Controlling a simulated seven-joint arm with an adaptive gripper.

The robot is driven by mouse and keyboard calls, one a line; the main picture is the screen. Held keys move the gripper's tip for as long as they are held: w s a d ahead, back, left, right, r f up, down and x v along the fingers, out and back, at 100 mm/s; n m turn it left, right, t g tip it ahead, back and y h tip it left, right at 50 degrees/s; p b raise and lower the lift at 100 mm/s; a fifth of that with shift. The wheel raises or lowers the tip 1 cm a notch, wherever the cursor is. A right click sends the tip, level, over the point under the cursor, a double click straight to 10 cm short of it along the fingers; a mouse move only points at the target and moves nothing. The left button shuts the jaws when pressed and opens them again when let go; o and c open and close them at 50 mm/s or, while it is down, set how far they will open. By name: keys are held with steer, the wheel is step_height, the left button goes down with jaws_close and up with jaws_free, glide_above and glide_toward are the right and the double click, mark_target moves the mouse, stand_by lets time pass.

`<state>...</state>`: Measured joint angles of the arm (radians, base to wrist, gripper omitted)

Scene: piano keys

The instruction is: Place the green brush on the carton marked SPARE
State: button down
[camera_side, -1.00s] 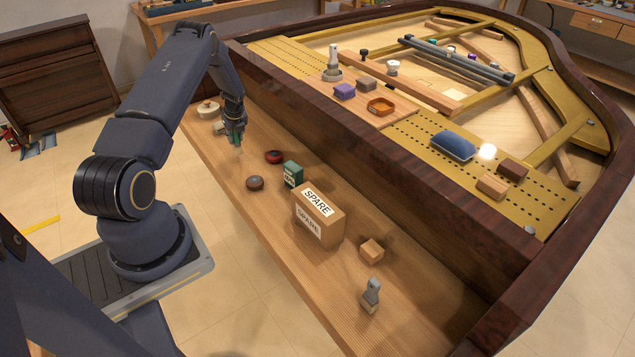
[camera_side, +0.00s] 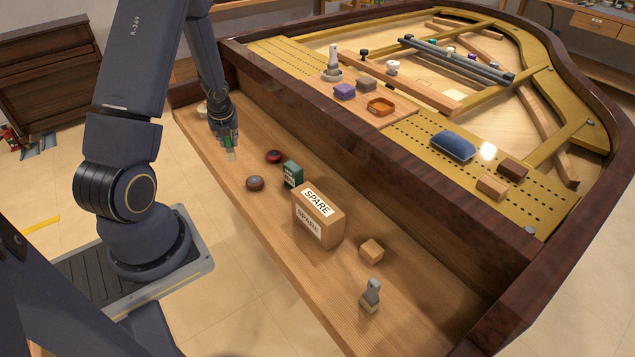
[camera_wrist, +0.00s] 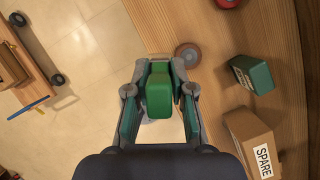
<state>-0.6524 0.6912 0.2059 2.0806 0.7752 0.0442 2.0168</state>
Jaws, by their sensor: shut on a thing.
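My gripper (camera_side: 225,138) is shut on the green brush (camera_wrist: 158,92) and holds it over the left part of the wooden ledge. In the side view only a little of the brush (camera_side: 231,154) shows below the fingers; its pale lower end points down. The carton marked SPARE (camera_side: 317,222) stands upright on the ledge, to the right of my gripper and nearer the camera. It has SPARE labels on its top and side. It also shows at the lower right of the wrist view (camera_wrist: 251,142). Its top is bare.
A green box (camera_side: 293,174) stands just behind the carton. A small wooden block (camera_side: 371,250) and a grey-topped stamp (camera_side: 370,295) stand on the near side. A raised dark rim (camera_side: 400,175) borders the ledge.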

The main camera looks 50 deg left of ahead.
steer(key=w+d+r+m+t+h, duration=0.1)
steer(key=w+d+m, duration=0.2)
steer(key=d, duration=0.3)
steer(key=w+d+m+t+h, duration=0.1)
steer(key=w+d+m, duration=0.3)
steer(key=d, duration=0.2)
steer(key=m+t+h, duration=0.1)
steer(key=m+h, duration=0.1)
steer(key=m, duration=0.4)
glide_above(317, 202)
steer(key=shift+f, duration=1.25)
steer(key=shift+f, duration=0.1)
steer(key=c, duration=1)
jaws_free()
